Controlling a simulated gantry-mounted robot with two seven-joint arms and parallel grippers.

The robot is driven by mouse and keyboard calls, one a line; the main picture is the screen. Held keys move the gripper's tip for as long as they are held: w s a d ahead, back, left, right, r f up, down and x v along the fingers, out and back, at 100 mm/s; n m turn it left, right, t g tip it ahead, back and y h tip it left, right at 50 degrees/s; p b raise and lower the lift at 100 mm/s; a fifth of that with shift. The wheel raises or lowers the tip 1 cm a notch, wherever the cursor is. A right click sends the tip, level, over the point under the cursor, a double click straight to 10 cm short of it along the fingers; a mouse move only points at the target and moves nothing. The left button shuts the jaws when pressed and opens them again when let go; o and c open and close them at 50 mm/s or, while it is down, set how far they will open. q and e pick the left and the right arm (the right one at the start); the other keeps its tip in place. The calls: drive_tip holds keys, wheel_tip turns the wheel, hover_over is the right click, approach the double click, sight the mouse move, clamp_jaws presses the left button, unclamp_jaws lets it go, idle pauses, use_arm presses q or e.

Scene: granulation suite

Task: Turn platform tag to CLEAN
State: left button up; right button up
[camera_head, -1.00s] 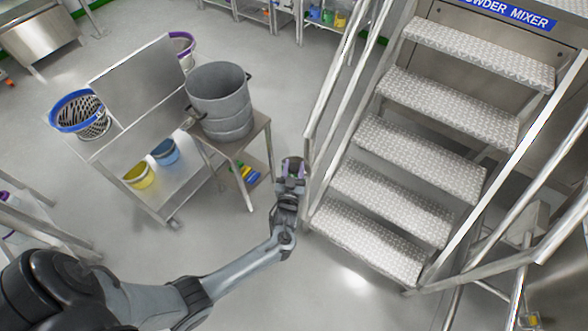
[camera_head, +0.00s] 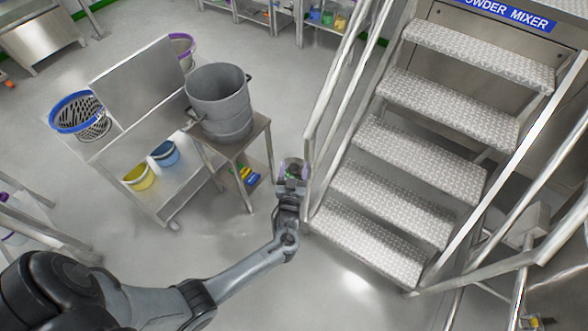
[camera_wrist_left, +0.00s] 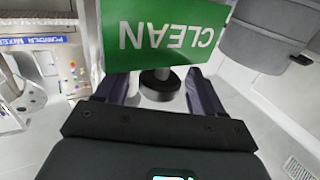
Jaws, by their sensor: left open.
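A green tag (camera_wrist_left: 165,30) with white CLEAN lettering fills the upper middle of the left wrist view; the lettering appears upside down. My left gripper (camera_wrist_left: 160,80) is open, with one dark finger on each side just below the tag's edge. Between the fingers is a dark round piece on a short stem (camera_wrist_left: 158,88). I cannot tell whether a finger touches the tag. In the head view my left gripper (camera_head: 292,170) is beside the left handrail of the platform stairs (camera_head: 400,195); the tag is too small there to read. My right gripper is not in view.
A grey drum (camera_head: 220,103) stands on a small metal table (camera_head: 258,128) left of my gripper. A steel bench (camera_head: 140,70) with baskets and yellow and blue buckets is further left. Handrails (camera_head: 330,80) rise close by my gripper. Open floor lies left of the stairs.

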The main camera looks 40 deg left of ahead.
use_arm(q)
drive_tip(key=v, duration=1.1)
drive_tip(key=shift+p, duration=0.45)
drive_tip(key=shift+w, duration=0.1)
